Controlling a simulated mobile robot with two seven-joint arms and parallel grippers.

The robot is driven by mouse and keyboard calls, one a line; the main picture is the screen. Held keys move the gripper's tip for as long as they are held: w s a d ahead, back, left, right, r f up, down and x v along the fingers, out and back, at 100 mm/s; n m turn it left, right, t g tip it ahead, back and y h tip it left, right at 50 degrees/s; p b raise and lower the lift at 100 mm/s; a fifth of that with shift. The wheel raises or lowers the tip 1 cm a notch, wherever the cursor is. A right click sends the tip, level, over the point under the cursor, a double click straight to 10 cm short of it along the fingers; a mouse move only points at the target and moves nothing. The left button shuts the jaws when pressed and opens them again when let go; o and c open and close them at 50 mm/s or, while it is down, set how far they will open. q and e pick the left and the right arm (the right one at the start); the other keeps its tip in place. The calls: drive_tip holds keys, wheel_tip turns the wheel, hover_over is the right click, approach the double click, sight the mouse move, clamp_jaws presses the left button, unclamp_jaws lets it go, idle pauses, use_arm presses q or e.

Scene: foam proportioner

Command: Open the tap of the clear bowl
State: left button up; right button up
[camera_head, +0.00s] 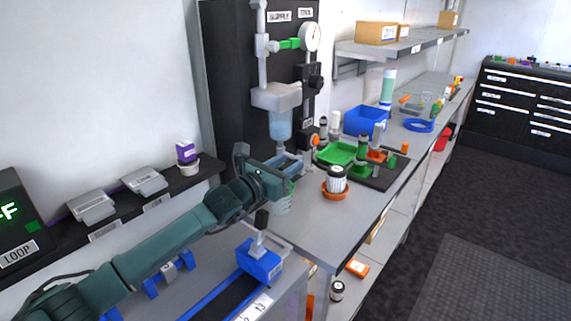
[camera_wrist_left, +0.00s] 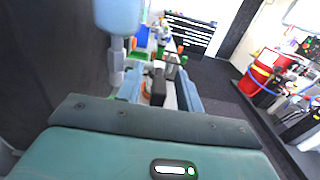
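The clear bowl (camera_head: 281,126), pale blue, hangs under a light grey filter head on the dark panel. In the left wrist view, the bowl (camera_wrist_left: 119,14) is at the top, with a grey stem (camera_wrist_left: 116,62) below it. I cannot clearly make out the tap handle. My left gripper (camera_head: 288,164) is just below the bowl, partly hiding the area under it. In the left wrist view, its two pale blue fingers (camera_wrist_left: 160,93) are apart, with the stem beside the left finger. A dark shape shows between the fingers; I cannot tell whether it is touched. My right gripper is not in view.
A ribbed clear cup (camera_head: 283,203) stands below my left gripper. A gauge (camera_head: 310,37) and green lever (camera_head: 289,44) are above. A white-lidded jar (camera_head: 337,179), green tray (camera_head: 341,153) and blue bin (camera_head: 366,121) stand on the bench to the right.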

use_arm(q)
clamp_jaws()
idle(0.3)
idle(0.3)
